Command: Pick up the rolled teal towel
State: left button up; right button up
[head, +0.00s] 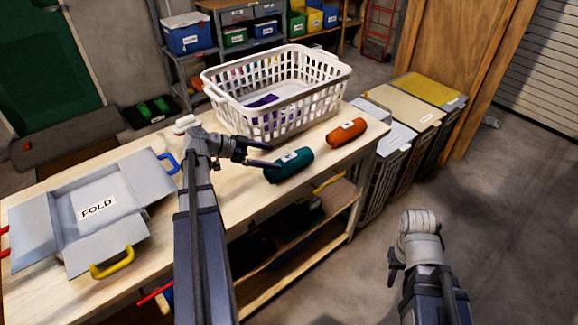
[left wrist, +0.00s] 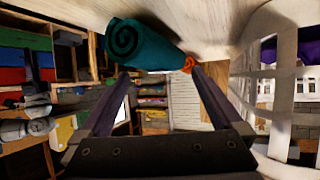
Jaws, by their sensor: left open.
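The rolled teal towel (head: 290,166) lies on the wooden workbench, near its front edge. My left gripper (head: 274,156) is open, just left of the towel, with its fingers pointing toward the towel's near end. In the left wrist view the towel (left wrist: 146,42) shows its spiral end, just beyond the fingertips (left wrist: 161,71) and a little toward the left finger. Nothing is held, and I cannot tell whether a finger touches the towel. My right arm (head: 421,250) is off the bench at the lower right; its fingers are not clear.
A white laundry basket (head: 231,111) with purple cloth stands behind the towel. A rolled orange towel (head: 345,132) lies to its right. A grey folding board (head: 95,188) marked FOLD lies at the left. Lidded hampers (head: 398,102) stand beyond the bench's right end.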

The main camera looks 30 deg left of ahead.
aim_at(281, 159)
pick_arm(q)
jog(key=b+x, duration=0.2)
jog(key=x, duration=0.3)
jog(key=shift+c, duration=0.4)
jog(key=c, duration=1.2)
